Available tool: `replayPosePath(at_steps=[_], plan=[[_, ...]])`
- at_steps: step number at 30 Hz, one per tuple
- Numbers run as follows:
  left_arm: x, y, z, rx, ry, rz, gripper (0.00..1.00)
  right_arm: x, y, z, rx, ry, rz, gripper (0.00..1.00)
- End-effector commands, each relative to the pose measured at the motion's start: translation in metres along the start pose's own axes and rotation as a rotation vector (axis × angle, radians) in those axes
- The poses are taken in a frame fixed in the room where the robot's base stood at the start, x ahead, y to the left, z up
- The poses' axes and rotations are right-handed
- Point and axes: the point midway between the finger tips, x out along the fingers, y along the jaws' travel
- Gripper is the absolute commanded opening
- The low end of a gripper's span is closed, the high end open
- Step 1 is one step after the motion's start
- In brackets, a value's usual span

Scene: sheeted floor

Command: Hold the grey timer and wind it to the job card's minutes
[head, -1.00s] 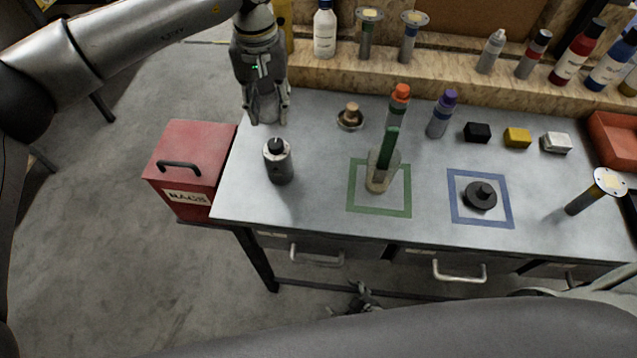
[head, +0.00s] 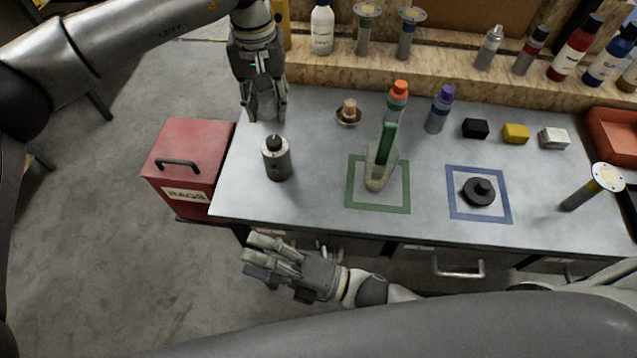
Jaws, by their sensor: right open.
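A grey cylinder with a black knob on top, which looks like the grey timer (head: 277,163), stands upright on the bench's left part. My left gripper (head: 265,116) points down just behind it, apart from it, with its fingers spread and nothing between them. My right gripper (head: 262,262) is open and empty in front of the bench's front edge, below the timer in the picture. I cannot make out a job card or its minutes.
A red rags box (head: 196,150) adjoins the left edge.

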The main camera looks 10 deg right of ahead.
Motion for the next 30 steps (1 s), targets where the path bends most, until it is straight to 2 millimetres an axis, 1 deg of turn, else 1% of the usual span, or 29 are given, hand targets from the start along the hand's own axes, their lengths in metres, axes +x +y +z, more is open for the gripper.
replayPosePath(at_steps=[1,5,6,8,12,15,18,21,24,26,30], plan=[[0.0,0.0,0.0,0.0,0.0,0.0,0.36,0.0,-0.001,0.016,-0.125,-0.026,-0.011,0.79],[0.0,0.0,0.0,0.0,0.0,0.0,0.36,-0.006,-0.005,0.056,-0.474,-0.083,-0.063,0.79],[0.0,0.0,0.0,0.0,0.0,0.0,0.36,-0.009,-0.006,0.069,-0.58,-0.099,-0.085,0.79],[0.0,0.0,0.0,0.0,0.0,0.0,0.36,-0.015,-0.008,0.087,-0.738,-0.122,-0.123,0.79],[0.0,0.0,0.0,0.0,0.0,0.0,0.36,-0.031,-0.011,0.13,-1.082,-0.16,-0.23,0.79],[0.0,0.0,0.0,0.0,0.0,0.0,0.36,-0.044,-0.014,0.154,-1.284,-0.17,-0.309,0.79],[0.0,0.0,0.0,0.0,0.0,0.0,0.36,-0.056,-0.016,0.172,-1.434,-0.171,-0.377,0.79],[0.0,0.0,0.0,0.0,0.0,0.0,0.36,-0.064,-0.017,0.184,-1.533,-0.166,-0.425,0.79],[0.0,0.0,0.0,0.0,0.0,0.0,0.36,-0.067,-0.018,0.19,-1.583,-0.164,-0.45,0.79],[0.0,0.0,0.0,0.0,0.0,0.0,0.36,-0.065,-0.018,0.193,-1.597,-0.163,-0.455,0.79],[0.0,0.0,0.0,0.0,0.0,0.0,0.36,-0.051,-0.021,0.2,-1.6,-0.164,-0.455,0.79]])
